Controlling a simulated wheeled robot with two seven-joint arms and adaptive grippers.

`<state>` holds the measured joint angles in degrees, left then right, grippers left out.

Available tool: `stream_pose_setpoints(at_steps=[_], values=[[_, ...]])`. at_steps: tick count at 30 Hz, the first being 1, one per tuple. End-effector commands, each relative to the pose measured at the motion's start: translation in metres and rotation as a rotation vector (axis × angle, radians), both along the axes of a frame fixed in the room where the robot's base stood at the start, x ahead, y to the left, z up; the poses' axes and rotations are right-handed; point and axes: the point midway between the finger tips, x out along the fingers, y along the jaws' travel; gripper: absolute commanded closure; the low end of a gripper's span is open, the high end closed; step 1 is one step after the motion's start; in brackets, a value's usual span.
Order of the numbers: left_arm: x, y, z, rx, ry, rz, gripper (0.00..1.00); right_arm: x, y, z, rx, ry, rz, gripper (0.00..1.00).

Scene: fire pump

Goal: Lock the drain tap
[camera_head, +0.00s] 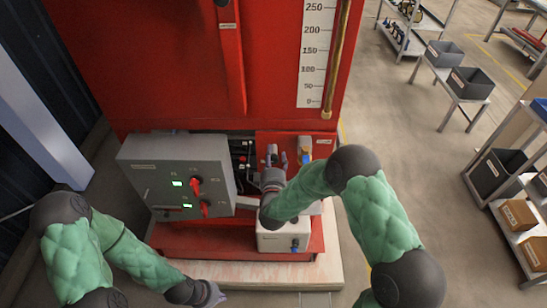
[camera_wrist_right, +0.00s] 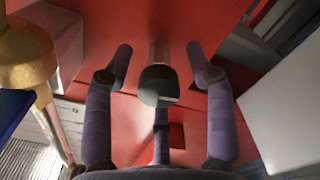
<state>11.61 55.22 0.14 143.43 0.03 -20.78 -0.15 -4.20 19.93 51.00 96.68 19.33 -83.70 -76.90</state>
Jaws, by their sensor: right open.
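A blue-handled tap (camera_head: 304,157) sits low on the red pump frame, just right of my right gripper (camera_head: 276,155). A second blue-handled fitting (camera_head: 295,244) is on the white box below; I cannot tell which is the drain tap. In the right wrist view, a brass fitting (camera_wrist_right: 25,55) and a blue part (camera_wrist_right: 12,112) are at the left edge, outside the fingers. My right gripper (camera_wrist_right: 160,75) is open, its fingers spread near a red surface. A dark rounded piece stands between them; I cannot tell what it is. My left gripper (camera_head: 214,294) is low, near the base; its finger state is unclear.
A grey control box (camera_head: 178,170) with red switches stands left of my right gripper. The tall red tank (camera_head: 160,70) with a white scale (camera_head: 316,50) is behind. The white box (camera_head: 284,234) lies beneath my right arm. Open floor and shelving are right.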

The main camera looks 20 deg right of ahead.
Motion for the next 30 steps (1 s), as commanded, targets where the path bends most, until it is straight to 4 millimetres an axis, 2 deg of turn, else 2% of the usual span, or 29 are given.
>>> stream_pose_setpoints(at_steps=[2,6,8,20,30], values=[[0.0,0.0,0.0,0.0,0.0,0.0,1.0,0.0,0.0,0.0,0.0,0.0,0.0,0.44],[0.0,0.0,0.0,0.0,0.0,0.0,1.0,0.0,0.0,0.0,0.0,0.0,0.0,0.84],[0.0,0.0,0.0,0.0,0.0,0.0,1.0,0.0,0.0,0.0,0.0,0.0,0.0,1.0],[0.0,0.0,-0.005,0.0,0.0,0.0,1.0,0.0,0.001,0.0,0.041,-0.014,0.002,1.0],[0.0,0.0,-0.027,0.0,0.0,0.0,1.0,0.0,0.0,-0.001,0.259,-0.08,0.001,1.0]])
